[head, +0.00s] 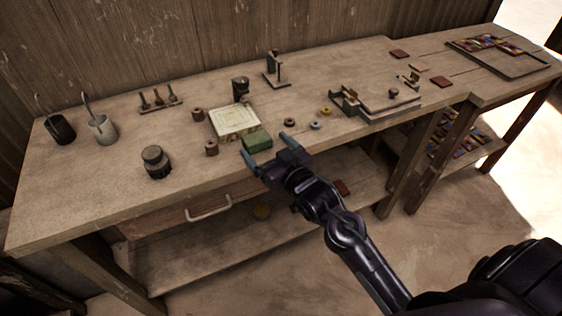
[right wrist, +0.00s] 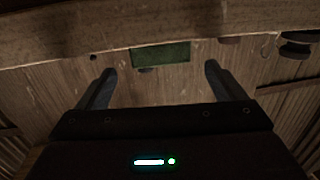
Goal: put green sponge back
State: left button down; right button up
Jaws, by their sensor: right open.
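The green sponge (head: 257,139) is a small block near the table's front edge, against the near right corner of a cream square tile (head: 234,119). My right gripper (head: 264,146) is open and empty, coming from the front with its fingertips close to the sponge's near side. In the right wrist view the sponge (right wrist: 160,55) lies ahead of the gripper (right wrist: 160,70), between the lines of the two fingers and apart from both. My left gripper is not in view.
Brown spools (head: 211,148) and a dark round jar (head: 156,162) stand left of the tile. A black stand (head: 240,89) is behind it. Small rings (head: 315,125) and a press fixture (head: 376,101) are to the right. A drawer handle (head: 208,208) juts out below the tabletop (head: 90,200).

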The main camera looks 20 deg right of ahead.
jog(key=v, duration=0.7)
jog(key=shift+b, duration=0.35)
jog(key=s+d+f+g+h, duration=0.1)
jog(key=s+f+g, duration=0.15)
jog(key=f, duration=0.95)
jog(key=s+f+g, duration=0.2)
jog(key=s+f, duration=0.1)
jog(key=f, duration=0.9)
jog(key=s+d+f+g+h, duration=0.1)
jog(key=s+f+g, duration=0.15)
jog(key=f, duration=0.95)
jog(key=s+f+g, duration=0.3)
jog(key=s+f, duration=0.4)
jog(key=s, duration=0.3)
jog(key=s+f+g+h, duration=0.1)
jog(key=s+f+g, duration=0.2)
jog(key=s+f, duration=0.4)
jog(key=s+d+f+g+p, duration=0.1)
jog(key=s+f+g, duration=0.2)
jog(key=s+f, duration=0.4)
jog(key=shift+s, duration=3.05)
